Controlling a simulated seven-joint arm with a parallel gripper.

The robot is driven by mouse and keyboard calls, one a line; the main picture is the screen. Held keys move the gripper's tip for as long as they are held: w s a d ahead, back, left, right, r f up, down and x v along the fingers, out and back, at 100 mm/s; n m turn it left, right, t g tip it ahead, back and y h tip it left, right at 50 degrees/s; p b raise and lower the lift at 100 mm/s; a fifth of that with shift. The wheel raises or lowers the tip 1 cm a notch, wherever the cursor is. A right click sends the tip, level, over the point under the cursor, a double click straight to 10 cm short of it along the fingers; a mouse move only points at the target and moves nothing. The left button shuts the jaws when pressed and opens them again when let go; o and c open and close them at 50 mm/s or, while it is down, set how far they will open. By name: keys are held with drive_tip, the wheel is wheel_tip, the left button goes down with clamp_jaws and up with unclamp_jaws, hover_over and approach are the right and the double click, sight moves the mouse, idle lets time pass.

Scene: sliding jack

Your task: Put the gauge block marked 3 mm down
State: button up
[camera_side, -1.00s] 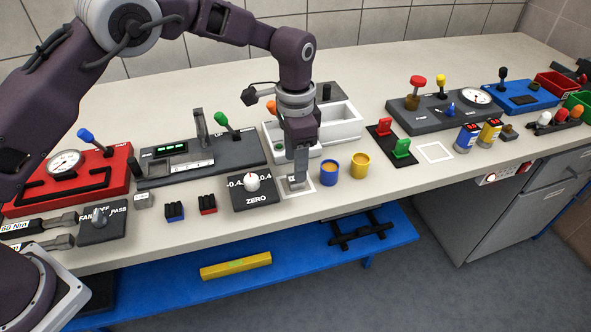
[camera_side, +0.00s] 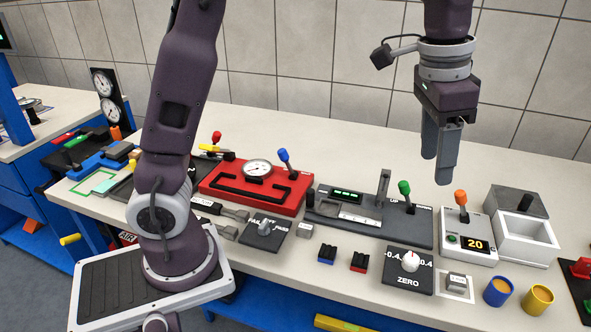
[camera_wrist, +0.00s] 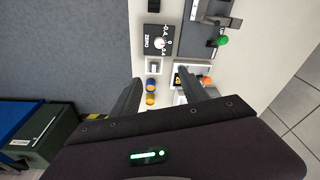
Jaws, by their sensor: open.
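A small grey gauge block (camera_side: 456,281) rests flat on the white-bordered square (camera_side: 470,297) right of the ZERO dial. Its marking is too small to read surely. In the wrist view it shows as a pale patch (camera_wrist: 154,66) in the square. A second small grey block (camera_side: 304,230) lies by the FAIL/PASS knob. My gripper (camera_side: 439,182) is raised well above the bench, fingers pointing down, apart from both blocks. In the wrist view the two fingers (camera_wrist: 160,82) stand apart with nothing held between them.
The ZERO dial (camera_side: 408,262) is left of the square; a blue cup (camera_side: 498,292) and yellow cup (camera_side: 538,300) are right. Behind stand the grey gauge fixture (camera_side: 365,216) with its upright post, an orange-lever box showing 20 (camera_side: 467,238), and a white bin (camera_side: 527,243).

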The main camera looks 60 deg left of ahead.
drive_tip(key=s+a+r+n+t, duration=0.1)
drive_tip(key=s+a+r, duration=0.15)
drive_tip(key=s, duration=0.35)
drive_tip(key=s+a+r+n+t, duration=0.1)
drive_tip(key=s+a+r+n, duration=0.15)
drive_tip(key=s, duration=0.45)
drive_tip(key=s+a+f+n+t, duration=0.1)
drive_tip(key=s+a+f+n, duration=0.1)
drive_tip(key=s+f, duration=0.4)
drive_tip(key=s+a, duration=0.1)
drive_tip(key=s, duration=0.4)
drive_tip(key=shift+s+t+y, duration=0.4)
